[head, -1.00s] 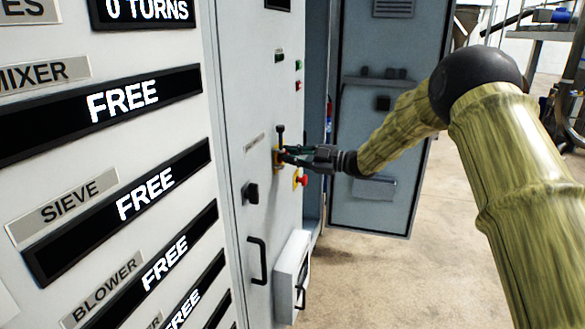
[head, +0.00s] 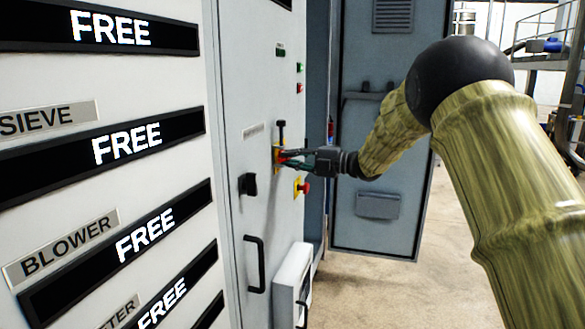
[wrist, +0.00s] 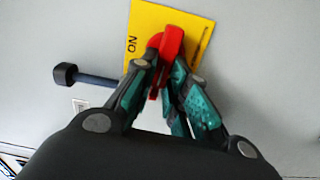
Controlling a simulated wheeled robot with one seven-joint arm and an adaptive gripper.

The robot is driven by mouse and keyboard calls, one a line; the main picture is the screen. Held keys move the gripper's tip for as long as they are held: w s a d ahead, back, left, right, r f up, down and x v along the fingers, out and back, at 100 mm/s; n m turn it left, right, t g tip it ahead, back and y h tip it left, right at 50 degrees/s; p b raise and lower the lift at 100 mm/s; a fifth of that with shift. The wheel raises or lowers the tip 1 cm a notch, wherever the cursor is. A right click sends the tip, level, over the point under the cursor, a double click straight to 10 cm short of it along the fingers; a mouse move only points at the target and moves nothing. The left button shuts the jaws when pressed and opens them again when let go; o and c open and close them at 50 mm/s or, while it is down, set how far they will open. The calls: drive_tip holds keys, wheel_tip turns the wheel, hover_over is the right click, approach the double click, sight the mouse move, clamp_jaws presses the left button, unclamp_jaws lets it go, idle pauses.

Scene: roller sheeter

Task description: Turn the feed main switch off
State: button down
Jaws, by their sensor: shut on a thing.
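The feed main switch is a red handle on a yellow plate (wrist: 197,28) in the wrist view, fixed to the grey cabinet face. My gripper (wrist: 162,68) is shut on the red handle (wrist: 171,42), with one finger on each side. The plate's visible lettering reads "NO" or "ON" sideways in that view; the rest is too small or covered. In the head view the gripper (head: 290,157) meets the yellow plate (head: 277,154) on the cabinet front, and the fingers partly hide the handle.
A black lever (head: 281,130) sticks out just above the switch. A red button on yellow (head: 302,187) is below right, a black knob (head: 248,184) below left. A black door handle (head: 256,264) and an open cabinet door (head: 385,175) are near. Floor to the right is clear.

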drive_tip(key=shift+n+b, duration=0.35)
drive_tip(key=shift+n, duration=0.05)
drive_tip(key=shift+f, duration=0.1)
drive_tip(key=c, duration=1.4)
unclamp_jaws()
drive_tip(key=shift+d, duration=0.1)
drive_tip(key=v, duration=1.2)
